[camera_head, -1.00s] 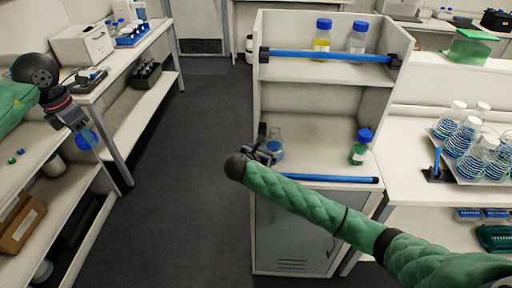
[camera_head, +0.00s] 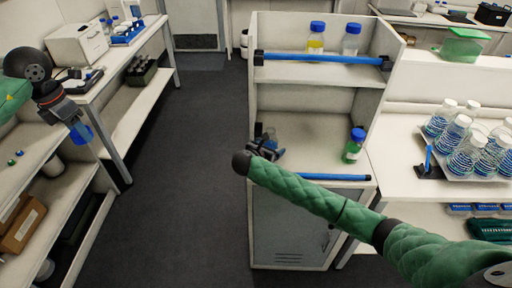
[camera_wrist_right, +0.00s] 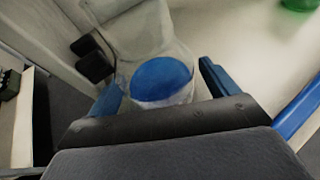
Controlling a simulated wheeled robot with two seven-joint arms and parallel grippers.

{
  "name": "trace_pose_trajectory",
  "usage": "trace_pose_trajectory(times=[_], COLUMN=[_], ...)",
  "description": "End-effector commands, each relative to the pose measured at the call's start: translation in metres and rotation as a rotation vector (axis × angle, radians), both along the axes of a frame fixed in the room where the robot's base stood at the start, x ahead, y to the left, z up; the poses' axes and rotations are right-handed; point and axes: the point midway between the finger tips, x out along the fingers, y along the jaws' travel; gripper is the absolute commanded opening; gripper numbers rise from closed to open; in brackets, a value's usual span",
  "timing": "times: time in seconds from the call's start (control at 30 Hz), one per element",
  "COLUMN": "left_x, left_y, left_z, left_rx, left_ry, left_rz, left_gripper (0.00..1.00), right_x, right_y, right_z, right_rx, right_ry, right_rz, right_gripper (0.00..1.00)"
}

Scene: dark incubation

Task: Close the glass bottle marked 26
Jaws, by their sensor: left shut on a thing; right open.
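A clear glass bottle (camera_head: 272,138) with blue liquid stands on the middle shelf of the white unit; no cap shows on it. In the right wrist view the bottle (camera_wrist_right: 160,82) stands between the blue fingers of my right gripper (camera_wrist_right: 165,90). That gripper, also in the head view (camera_head: 266,149), is open around or close beside the bottle; contact cannot be told. My left gripper (camera_head: 77,124), at the left by the side bench, is shut on a small blue thing (camera_head: 83,134) that looks like a cap. No number 26 is readable.
A blue-capped green bottle (camera_head: 354,147) stands right of the open bottle. A blue rail (camera_head: 334,177) runs along the shelf's front edge. Above are two capped bottles (camera_head: 316,38) behind another rail. A tray of flasks (camera_head: 480,175) stands at right. The floor aisle is clear.

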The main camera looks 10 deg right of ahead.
Motion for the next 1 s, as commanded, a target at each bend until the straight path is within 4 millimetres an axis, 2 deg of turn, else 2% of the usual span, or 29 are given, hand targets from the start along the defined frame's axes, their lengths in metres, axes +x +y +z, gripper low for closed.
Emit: trace_pose_trajectory(times=[0.07, 0.3, 0.4, 0.77, 0.87, 1.0], left_x=[0.000, 0.000, 0.000, 0.000, 0.000, 0.000], left_y=[0.000, 0.000, 0.000, 0.000, 0.000, 0.000], left_z=[0.000, 0.000, 0.000, -0.008, -0.017, -0.035], left_rx=[0.000, 0.000, 0.000, 0.000, 0.000, 0.000], left_ry=[0.000, 0.000, 0.000, 0.000, 0.000, 0.000], left_rz=[0.000, 0.000, 0.000, 0.000, 0.000, 0.000], left_gripper=[0.26, 0.26, 0.26, 0.26, 0.26, 0.26], right_x=[0.000, 0.000, 0.000, 0.001, 0.001, 0.001], right_y=[0.000, 0.000, 0.000, 0.000, 0.000, 0.000], right_z=[0.000, 0.000, 0.001, 0.006, 0.016, 0.039], right_rx=[0.000, 0.000, 0.000, 0.001, 0.001, 0.001], right_ry=[0.000, 0.000, -0.001, -0.002, -0.004, -0.007], right_rz=[0.000, 0.000, 0.000, 0.000, 0.001, 0.001], right_gripper=[0.86, 0.41, 0.25, 0.25, 0.25, 0.25])
